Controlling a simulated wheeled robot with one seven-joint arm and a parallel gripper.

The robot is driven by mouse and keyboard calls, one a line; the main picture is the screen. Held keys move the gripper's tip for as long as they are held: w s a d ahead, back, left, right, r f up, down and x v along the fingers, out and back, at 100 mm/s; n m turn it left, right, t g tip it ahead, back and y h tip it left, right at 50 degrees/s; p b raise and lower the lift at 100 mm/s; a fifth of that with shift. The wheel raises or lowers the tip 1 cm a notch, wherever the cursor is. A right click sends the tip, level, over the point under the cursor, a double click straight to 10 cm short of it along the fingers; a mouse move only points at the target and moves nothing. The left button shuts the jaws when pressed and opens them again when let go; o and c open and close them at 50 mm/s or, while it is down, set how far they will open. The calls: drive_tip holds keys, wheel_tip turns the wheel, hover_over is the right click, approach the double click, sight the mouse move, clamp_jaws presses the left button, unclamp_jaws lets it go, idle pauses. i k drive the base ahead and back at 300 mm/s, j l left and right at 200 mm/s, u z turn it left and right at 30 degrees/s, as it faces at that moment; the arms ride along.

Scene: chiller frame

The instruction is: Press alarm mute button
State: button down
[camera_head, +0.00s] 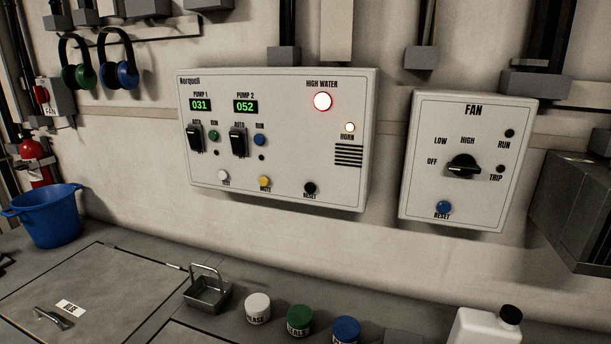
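The pump control panel (279,140) is a pale grey box on the wall, with two green displays reading 031 and 052. Along its lower edge sit three buttons: a white one (223,176) at left, a yellow one (264,181) in the middle whose label looks like MUTE, and a black one (310,188) labelled RESET. The HIGH WATER lamp (322,101) glows white with a red rim. A small amber-rimmed lamp (350,127) is lit above the horn slots (348,155). My gripper does not show in this view.
A FAN box (467,160) with a rotary knob and blue RESET button hangs to the right. Below stand a wire-handled metal basket (207,294), several lidded jars (299,320) and a white jug (484,327). A blue bucket (50,218) stands at left. The wall before the panel is unobstructed.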

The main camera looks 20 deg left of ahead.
sight(263, 181)
drive_tip(key=j+z, duration=0.35)
drive_tip(key=j, duration=1.55)
drive_tip(key=k, duration=0.05)
